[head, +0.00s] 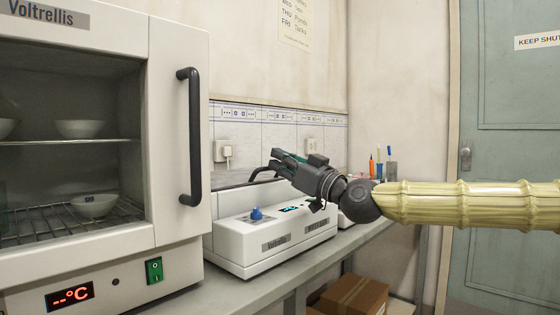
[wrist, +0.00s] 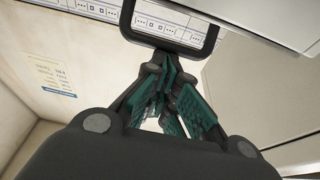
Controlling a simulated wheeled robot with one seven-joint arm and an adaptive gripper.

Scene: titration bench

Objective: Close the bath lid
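The bath (head: 275,240) is a white box with a blue knob and a small display, on the bench right of the oven. Its pale lid (head: 229,203) seems to stand raised at the back; my arm and the oven hide part of it. The lid's black handle (head: 262,172) sticks out beside my gripper (head: 283,161). In the wrist view the handle (wrist: 165,42) is a black loop at the top, on a white panel. My gripper's teal-padded fingertips (wrist: 168,70) are close together at the loop's outer bar, with nothing seen between them. I cannot tell whether they touch the bar.
The oven (head: 175,130) with its black door handle stands at the left, close to the bath. Pens and bottles (head: 380,168) stand farther right on the bench (head: 240,287). A cardboard box (head: 355,295) is below. Wall sockets (head: 222,150) are behind the bath.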

